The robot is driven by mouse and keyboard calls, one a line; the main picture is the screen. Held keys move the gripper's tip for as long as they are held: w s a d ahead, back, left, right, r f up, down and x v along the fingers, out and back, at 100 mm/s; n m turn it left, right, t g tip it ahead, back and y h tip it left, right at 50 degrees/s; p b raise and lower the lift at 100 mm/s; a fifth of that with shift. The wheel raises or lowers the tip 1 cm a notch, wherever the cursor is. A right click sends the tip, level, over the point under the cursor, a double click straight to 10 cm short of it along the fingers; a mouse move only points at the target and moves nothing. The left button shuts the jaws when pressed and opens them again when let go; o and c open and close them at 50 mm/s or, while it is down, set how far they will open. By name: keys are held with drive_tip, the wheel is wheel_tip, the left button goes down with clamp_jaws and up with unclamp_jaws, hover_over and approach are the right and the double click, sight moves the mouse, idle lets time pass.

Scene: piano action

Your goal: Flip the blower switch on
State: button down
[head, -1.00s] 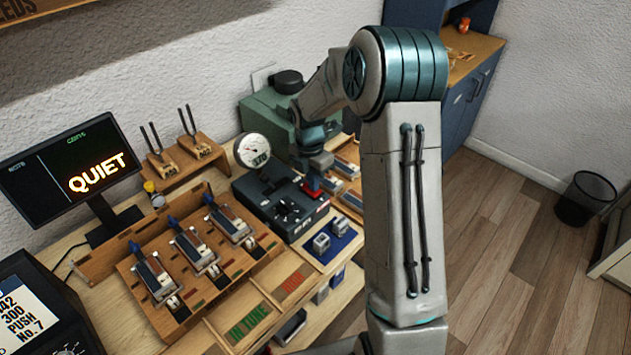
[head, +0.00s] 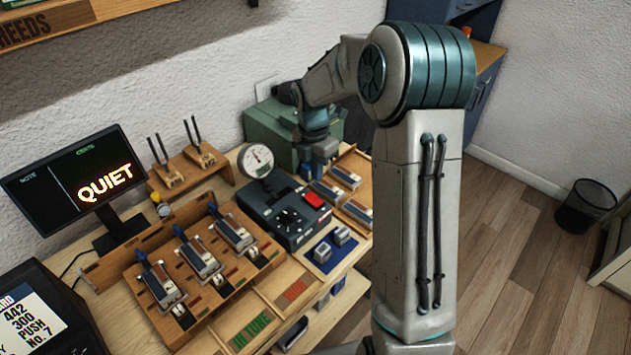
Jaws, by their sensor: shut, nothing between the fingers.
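The blower switch appears to be the red rocker (head: 315,200) on top of a dark control box (head: 284,216); its label is too small to read. The rocker is in plain view, and I cannot tell which way it is tipped. My gripper (head: 319,172) is shut and empty. It points down just behind the red rocker, apart from it in the picture, near the back of the wooden tray of reeds. My arm hides part of the bench's right side.
A round gauge (head: 256,160) stands at the box's back left corner. A monitor (head: 75,180) reads "QUIET". A wooden rack (head: 190,262) holds several reed units. A green machine (head: 262,125) stands behind my gripper. Small metal blocks sit on a blue mat (head: 322,262).

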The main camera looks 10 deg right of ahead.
wheel_tip(320, 180, up, 6)
drive_tip(key=shift+s+d+b, duration=0.15)
drive_tip(key=shift+s+b, duration=0.15)
drive_tip(key=shift+b, duration=0.05)
drive_tip(key=s+r+m+t, duration=0.2)
drive_tip(key=s+m, duration=1)
drive_tip(key=s+a+r+m+t, duration=0.1)
drive_tip(key=s+r+m+t, duration=0.1)
drive_tip(key=s+m, duration=1)
drive_tip(key=shift+s+r+t+y, duration=0.3)
drive_tip(key=shift+s+r, duration=0.3)
drive_tip(key=shift+r, duration=0.05)
